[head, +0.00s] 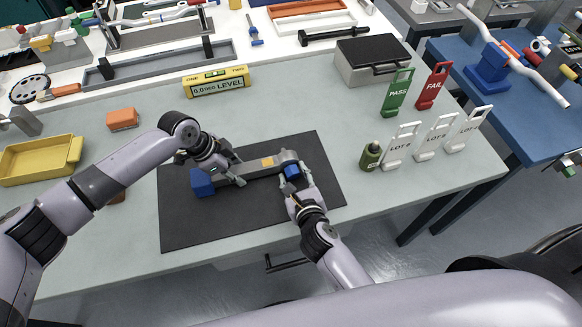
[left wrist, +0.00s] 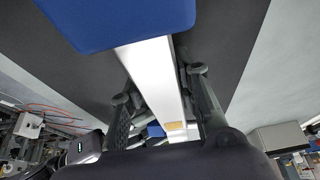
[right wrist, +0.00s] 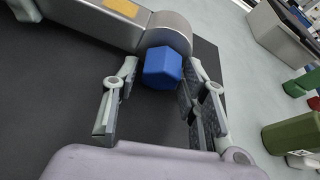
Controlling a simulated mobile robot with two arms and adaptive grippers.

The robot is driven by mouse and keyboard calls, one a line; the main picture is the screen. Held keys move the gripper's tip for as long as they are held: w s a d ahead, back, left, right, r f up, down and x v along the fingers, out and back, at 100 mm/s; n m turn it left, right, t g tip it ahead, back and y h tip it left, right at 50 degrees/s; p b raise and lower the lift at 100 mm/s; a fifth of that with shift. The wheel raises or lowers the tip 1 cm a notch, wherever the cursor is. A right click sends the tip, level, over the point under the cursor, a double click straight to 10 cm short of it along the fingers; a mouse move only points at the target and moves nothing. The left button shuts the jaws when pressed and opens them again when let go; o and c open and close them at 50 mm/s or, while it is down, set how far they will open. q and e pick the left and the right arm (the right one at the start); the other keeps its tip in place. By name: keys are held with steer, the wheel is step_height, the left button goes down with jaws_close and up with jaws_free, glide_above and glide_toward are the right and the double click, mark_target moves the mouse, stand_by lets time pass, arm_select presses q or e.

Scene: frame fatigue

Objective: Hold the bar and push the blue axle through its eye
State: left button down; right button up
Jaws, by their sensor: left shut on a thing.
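The grey metal bar (head: 255,166) lies over a black mat (head: 240,226), with a blue block (head: 202,183) at its left end and a rounded eye end at its right. An orange-yellow label is on the bar. My left gripper (head: 231,170) is shut on the bar near the blue block; the bar (left wrist: 155,75) runs between its fingers in the left wrist view. The blue axle (right wrist: 163,68) sits at the eye end, its faceted head facing my right gripper (right wrist: 160,82). That gripper is open, its fingers on either side of the head with a visible gap at the left. How deep the axle sits is hidden.
A yellow level (head: 216,82) lies behind the mat. A green bottle (head: 370,156) and white lot signs (head: 402,146) stand to the right. A yellow tray (head: 38,162) and an orange block (head: 122,119) are at the left. The mat's front is clear.

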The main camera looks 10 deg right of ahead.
steer(key=shift+c, duration=0.5)
jaws_close()
steer(key=shift+r, duration=0.2)
steer(key=s, duration=1.8)
steer(key=shift+c, duration=1.4)
jaws_free()
steer(key=c, duration=0.4)
steer(key=shift+o, duration=0.2)
steer(key=shift+m+g+h, duration=0.4)
steer(key=shift+m, duration=0.3)
steer(key=w, duration=0.5)
steer(key=shift+w+d+r, duration=0.3)
steer(key=shift+w+d, duration=0.1)
steer(key=shift+w+a+f+g, duration=0.15)
steer(key=shift+w+a+g, duration=0.2)
steer(key=shift+w, duration=0.3)
